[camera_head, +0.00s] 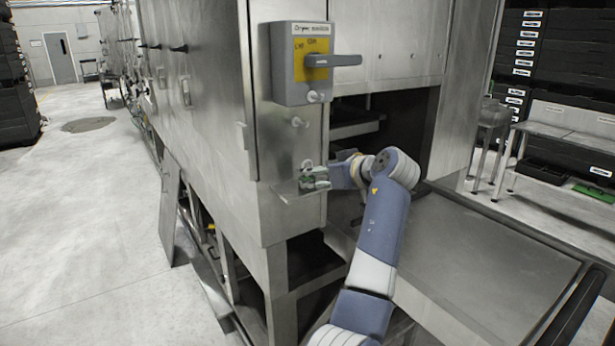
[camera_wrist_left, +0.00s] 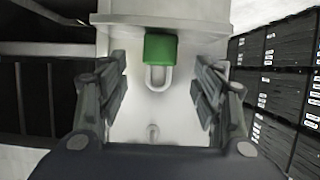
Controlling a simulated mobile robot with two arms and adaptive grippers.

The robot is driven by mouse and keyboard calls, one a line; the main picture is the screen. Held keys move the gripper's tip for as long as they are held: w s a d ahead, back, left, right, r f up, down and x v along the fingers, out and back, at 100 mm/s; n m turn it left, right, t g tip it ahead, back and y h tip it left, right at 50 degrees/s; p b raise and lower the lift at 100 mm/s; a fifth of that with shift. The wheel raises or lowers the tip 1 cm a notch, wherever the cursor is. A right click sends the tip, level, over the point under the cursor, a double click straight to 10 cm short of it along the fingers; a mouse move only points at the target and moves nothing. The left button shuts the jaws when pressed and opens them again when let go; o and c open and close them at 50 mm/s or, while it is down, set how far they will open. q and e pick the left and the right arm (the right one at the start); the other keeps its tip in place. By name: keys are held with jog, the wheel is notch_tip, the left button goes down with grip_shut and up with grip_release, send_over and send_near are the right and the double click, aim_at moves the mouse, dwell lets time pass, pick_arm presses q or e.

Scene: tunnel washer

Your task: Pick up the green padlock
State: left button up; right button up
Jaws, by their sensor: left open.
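The green padlock (camera_wrist_left: 160,48) shows in the left wrist view with its pale shackle pointing toward my gripper. It lies on a small metal shelf (camera_wrist_left: 130,20). My left gripper (camera_wrist_left: 160,78) is open, with one finger on each side of the padlock's line and a gap on both sides. My right gripper is not in view.
A sloped metal surface (camera_head: 470,270) lies at the lower right. Black crates (camera_head: 560,60) are stacked at the back right.

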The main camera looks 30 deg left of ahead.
pick_arm(q)
jog(key=p+x, duration=0.1)
jog(key=x, duration=0.4)
jog(key=shift+d+f+p, duration=0.15)
jog(key=shift+f+p, duration=0.05)
jog(key=shift+p, duration=0.15)
jog(key=shift+d, duration=0.1)
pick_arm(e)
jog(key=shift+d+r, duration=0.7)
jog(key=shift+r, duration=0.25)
pick_arm(q)
jog(key=c, duration=1.2)
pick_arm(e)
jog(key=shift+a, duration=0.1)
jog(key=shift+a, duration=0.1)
pick_arm(q)
jog(key=shift+r, duration=0.1)
